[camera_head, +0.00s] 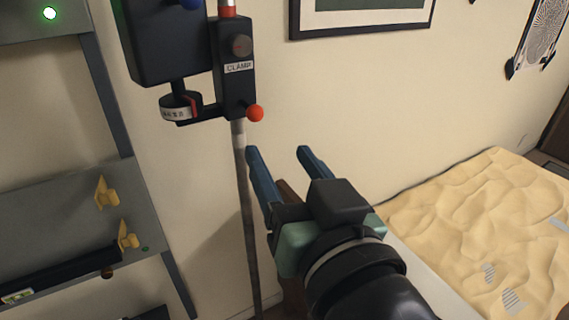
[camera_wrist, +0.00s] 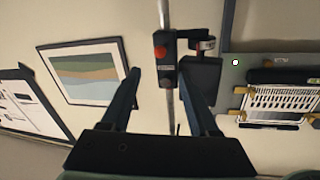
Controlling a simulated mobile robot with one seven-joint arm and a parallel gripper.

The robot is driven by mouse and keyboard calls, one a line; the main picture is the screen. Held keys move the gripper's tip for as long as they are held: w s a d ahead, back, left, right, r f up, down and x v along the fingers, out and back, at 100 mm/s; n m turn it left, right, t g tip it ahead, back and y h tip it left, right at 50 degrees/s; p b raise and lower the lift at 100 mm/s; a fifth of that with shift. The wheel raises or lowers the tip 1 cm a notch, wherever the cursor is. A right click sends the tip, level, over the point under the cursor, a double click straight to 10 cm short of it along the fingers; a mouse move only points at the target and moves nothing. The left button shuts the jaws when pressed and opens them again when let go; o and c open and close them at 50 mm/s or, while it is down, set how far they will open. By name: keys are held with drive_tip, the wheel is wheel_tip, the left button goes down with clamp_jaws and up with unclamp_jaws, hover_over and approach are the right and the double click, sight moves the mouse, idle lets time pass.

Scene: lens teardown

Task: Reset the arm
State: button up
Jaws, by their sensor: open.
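My gripper (camera_head: 281,160) is open and empty, its two blue fingers apart and pointing up and away in the head view. In the wrist view the fingers (camera_wrist: 165,92) frame the pole and the black clamp. Nothing is between the fingertips that I can see held. My arm comes in from the bottom right of the head view.
A pole (camera_head: 241,175) carries a black block labelled CLAMP (camera_head: 234,87) with a red knob (camera_head: 256,113). Grey shelving (camera_head: 70,225) with yellow hooks stands at left. A bed-like surface with a rumpled yellow cover (camera_head: 480,225) lies at right. Framed pictures hang on the wall.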

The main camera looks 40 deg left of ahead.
idle(0.5)
drive_tip(key=w+d+r+m+t+h+p, duration=0.2)
drive_tip(key=w+d+r+m+t+h, duration=0.25)
drive_tip(key=d+r+t, duration=0.6)
drive_tip(key=s+d+r+m+t+h, duration=0.1)
drive_tip(key=d+r+m+t+h, duration=0.1)
drive_tip(key=r, duration=0.5)
drive_tip(key=s+d+r+m+t+h+p, duration=0.1)
drive_tip(key=s+d+r+m+t+h, duration=0.1)
drive_tip(key=d+r+t+h, duration=0.3)
wheel_tip(320, 180, up, 3)
drive_tip(key=d+h, duration=0.2)
drive_tip(key=h, duration=0.1)
drive_tip(key=shift+s+d+p, duration=0.2)
drive_tip(key=shift+s+p, duration=0.05)
drive_tip(key=shift+p, duration=0.05)
drive_tip(key=shift+m+h, duration=0.25)
